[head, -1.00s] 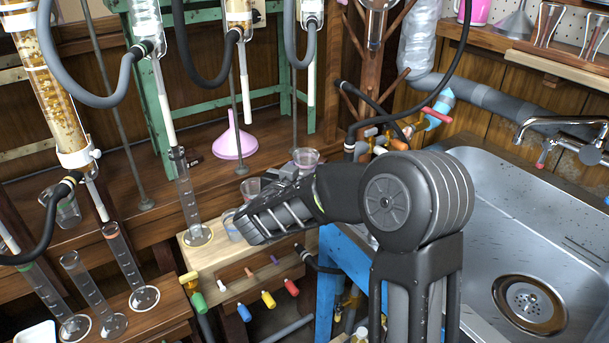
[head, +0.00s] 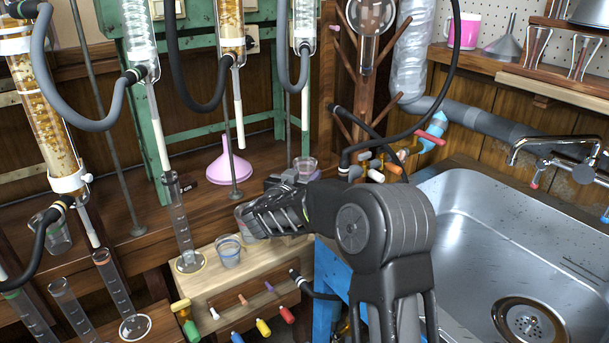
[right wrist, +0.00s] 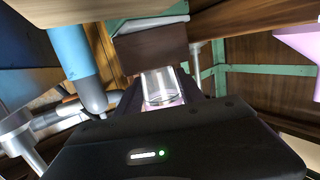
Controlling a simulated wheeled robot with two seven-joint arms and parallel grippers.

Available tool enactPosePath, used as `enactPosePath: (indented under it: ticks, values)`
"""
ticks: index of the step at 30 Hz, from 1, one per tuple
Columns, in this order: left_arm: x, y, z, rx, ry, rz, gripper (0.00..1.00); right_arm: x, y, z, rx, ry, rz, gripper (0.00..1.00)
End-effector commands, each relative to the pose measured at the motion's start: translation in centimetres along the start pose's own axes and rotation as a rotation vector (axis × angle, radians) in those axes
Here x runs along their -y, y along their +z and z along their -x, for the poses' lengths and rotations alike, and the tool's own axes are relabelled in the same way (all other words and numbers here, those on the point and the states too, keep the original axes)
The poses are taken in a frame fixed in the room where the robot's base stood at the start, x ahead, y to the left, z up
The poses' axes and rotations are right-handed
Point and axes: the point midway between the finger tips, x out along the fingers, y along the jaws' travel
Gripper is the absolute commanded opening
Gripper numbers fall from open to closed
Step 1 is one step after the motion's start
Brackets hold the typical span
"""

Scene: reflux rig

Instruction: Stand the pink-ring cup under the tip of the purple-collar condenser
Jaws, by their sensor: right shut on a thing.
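A clear cup with a pinkish band (head: 306,166) shows just beyond my right gripper (head: 298,179) in the head view, looking upright. In the right wrist view the cup (right wrist: 162,88) sits between the fingers, which are shut on it. A condenser (head: 305,22) hangs above, its white tip (head: 305,125) over the cup in the picture; the depth between them is unclear. Other condensers (head: 140,40) and (head: 231,22) hang to its left. I cannot make out a purple collar on any of them. My left gripper is not in view.
A purple funnel (head: 228,166) stands behind on the shelf. The sink (head: 470,220) lies right; a black hose (head: 440,108) loops above.

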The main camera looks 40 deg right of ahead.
Motion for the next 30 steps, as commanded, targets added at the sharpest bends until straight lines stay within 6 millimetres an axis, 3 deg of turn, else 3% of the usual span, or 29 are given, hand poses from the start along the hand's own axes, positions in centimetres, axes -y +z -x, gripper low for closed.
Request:
enactPosePath:
  ticks: [30]
  values:
    - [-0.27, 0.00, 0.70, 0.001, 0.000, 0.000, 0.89, -0.01, 0.06, 0.19, 0.000, 0.000, 0.000, 0.08]
